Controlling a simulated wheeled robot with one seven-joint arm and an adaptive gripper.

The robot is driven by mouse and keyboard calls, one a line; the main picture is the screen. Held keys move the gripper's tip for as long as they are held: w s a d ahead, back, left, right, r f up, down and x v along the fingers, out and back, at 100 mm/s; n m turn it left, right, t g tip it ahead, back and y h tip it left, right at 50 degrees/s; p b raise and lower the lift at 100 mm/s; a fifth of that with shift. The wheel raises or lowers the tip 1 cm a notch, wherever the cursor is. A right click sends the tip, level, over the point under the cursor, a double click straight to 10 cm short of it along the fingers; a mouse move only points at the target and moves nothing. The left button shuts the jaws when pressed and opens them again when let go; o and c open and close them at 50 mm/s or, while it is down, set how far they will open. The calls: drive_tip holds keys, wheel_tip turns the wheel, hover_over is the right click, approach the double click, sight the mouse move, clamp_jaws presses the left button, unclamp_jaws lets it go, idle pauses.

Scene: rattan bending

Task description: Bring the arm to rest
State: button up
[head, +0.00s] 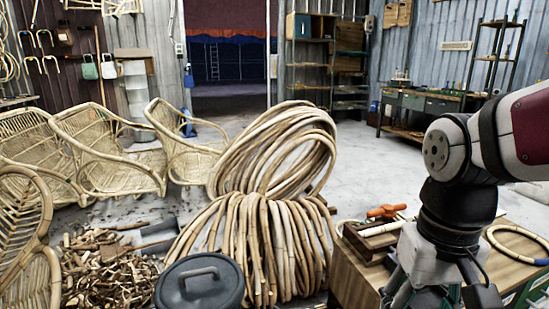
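My arm comes in from the right edge, and its wrist bends down over a wooden workbench (352,283) at the bottom right. My gripper (424,292) points down at the bottom edge, in front of the bench. Its fingertips are cut off or hidden, so I cannot tell whether it is open or shut or holds anything. A wooden block or frame (376,232) with an orange-handled tool (386,211) sits on the bench left of my gripper. A pale rattan ring (515,256) lies on the bench to the right.
Large rattan coils (270,200) stand left of the bench. A lidded grey bin (200,285) and a pile of offcuts (115,270) are at the front left. Rattan chairs (100,150) line the left. Bare floor (385,165) lies behind the bench.

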drive_tip(key=s+r, duration=0.2)
drive_tip(key=s, duration=1.2)
wheel_tip(320, 180, up, 34)
drive_tip(key=t+p, duration=0.4)
drive_tip(key=p, duration=2.8)
drive_tip(key=shift+f, duration=0.15)
